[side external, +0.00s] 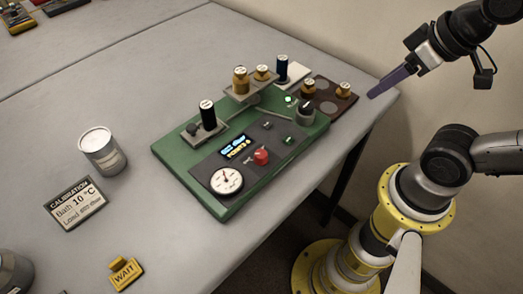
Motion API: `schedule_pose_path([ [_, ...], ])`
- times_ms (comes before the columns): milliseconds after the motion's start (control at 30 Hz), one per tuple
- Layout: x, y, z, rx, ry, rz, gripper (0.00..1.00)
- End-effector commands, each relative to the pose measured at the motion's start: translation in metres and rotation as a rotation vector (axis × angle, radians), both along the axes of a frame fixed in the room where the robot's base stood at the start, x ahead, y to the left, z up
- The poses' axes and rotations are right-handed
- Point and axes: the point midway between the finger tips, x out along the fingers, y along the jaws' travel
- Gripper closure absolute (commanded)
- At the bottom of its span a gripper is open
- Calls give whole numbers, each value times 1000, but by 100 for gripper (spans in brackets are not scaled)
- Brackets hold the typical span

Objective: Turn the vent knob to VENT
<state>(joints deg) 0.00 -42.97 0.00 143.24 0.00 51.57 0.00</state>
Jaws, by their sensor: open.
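A green station (222,207) with a dark grey control panel (205,172) sits on the table. On the panel are a red knob (261,156), a round white dial gauge (226,181) and a small lit display (236,147). A grey knob with a dark top (305,113) stands at the station's right end, near a green light (289,99). Labels are too small to read, so I cannot tell which knob is the vent knob or where it points. My gripper (374,94) is open, in the air at upper right, well apart from the station, with no object visible at its fingers.
A brown tray (325,91) holds brass-coloured pieces. A can (102,152), calibration sign (75,204) and yellow WAIT sign (124,272) are at left. The table's upper left is mostly clear.

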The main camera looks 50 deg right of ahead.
Motion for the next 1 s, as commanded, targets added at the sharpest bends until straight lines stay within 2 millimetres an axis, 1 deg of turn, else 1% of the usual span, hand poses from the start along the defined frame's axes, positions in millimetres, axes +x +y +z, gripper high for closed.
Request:
schedule_pose_path([
  [133, 0, 0, 0, 0, 0, 0, 50],
  [200, 0, 0, 0, -2, 0, 4, 37],
  [233, 0, 0, 0, -5, 0, 10, 36],
  [367, -3, 0, 0, -40, 18, 76, 36],
  [467, 2, 0, 17, -90, 21, 175, 36],
  [567, 17, 7, 34, -144, 59, 329, 36],
  [667, 33, 18, 47, -184, 99, 475, 36],
  [767, 53, 34, 57, -221, 142, 630, 36],
  [867, 76, 58, 63, -254, 192, 803, 36],
  [967, 99, 89, 63, -284, 245, 980, 36],
  [1000, 107, 103, 61, -294, 265, 1044, 36],
])
